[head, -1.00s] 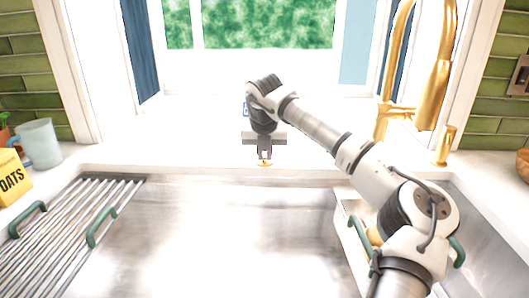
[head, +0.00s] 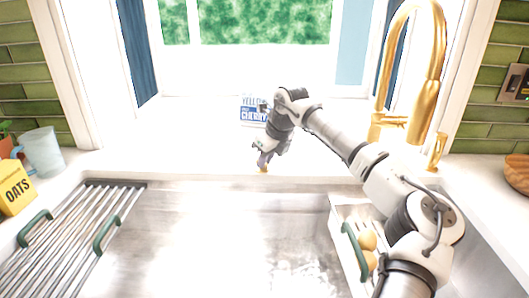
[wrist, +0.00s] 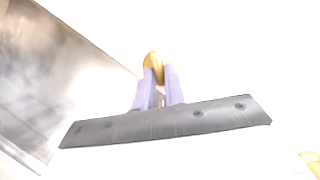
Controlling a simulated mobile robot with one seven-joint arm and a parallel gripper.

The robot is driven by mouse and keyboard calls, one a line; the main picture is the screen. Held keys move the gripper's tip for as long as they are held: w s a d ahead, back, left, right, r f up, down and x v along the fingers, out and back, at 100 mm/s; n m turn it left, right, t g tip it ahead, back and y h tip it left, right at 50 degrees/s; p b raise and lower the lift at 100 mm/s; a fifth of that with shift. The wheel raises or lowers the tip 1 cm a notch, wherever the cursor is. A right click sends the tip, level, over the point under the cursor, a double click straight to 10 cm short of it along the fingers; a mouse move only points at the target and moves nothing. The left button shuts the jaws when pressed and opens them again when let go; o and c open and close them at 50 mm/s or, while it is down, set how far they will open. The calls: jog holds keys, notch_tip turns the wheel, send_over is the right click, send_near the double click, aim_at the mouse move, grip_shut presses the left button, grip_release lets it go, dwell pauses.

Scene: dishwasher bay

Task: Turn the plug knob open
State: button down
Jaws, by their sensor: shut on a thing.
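The plug knob is a small gold knob (head: 263,169) on the white counter at the back rim of the sink. It also shows in the wrist view (wrist: 153,67), between the fingertips. My gripper (head: 264,163) points down at it and is shut on it, turned at an angle to the sink edge. In the wrist view my gripper (wrist: 155,78) shows two pale purple fingers on either side of the knob. The sink (head: 210,230) lies in front, a bare steel basin; its drain cannot be made out.
A ribbed drying rack (head: 72,230) with green handles covers the sink's left side. A white tray (head: 345,215) with round yellowish items sits at the right under my arm. A gold faucet (head: 432,85) stands at the back right. An oats box (head: 17,188) stands at the left.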

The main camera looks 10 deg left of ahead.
jog(key=n+p, duration=0.1)
jog(key=n+g+p, duration=0.1)
jog(key=n, duration=0.1)
jog(key=n+p, duration=0.1)
jog(key=shift+w+r+g+y+p, duration=0.3)
jog(key=shift+w+y+p, duration=0.05)
jog(key=shift+y+p, duration=0.05)
jog(key=shift+w+f+n+g+p, duration=0.1)
jog(key=shift+n+g+p, duration=0.25)
jog(key=shift+n+p, duration=0.55)
jog(key=shift+w+f+n+g+p, duration=0.1)
jog(key=shift+n+g+p, duration=0.35)
jog(key=shift+n, duration=0.75)
jog(key=c, duration=1.5)
grip_release()
jog(key=shift+o, duration=0.2)
jog(key=b+v, duration=0.1)
jog(key=v, duration=1.2)
jog(key=shift+r+b, duration=0.3)
jog(key=shift+r, duration=0.1)
jog(key=shift+r, duration=0.1)
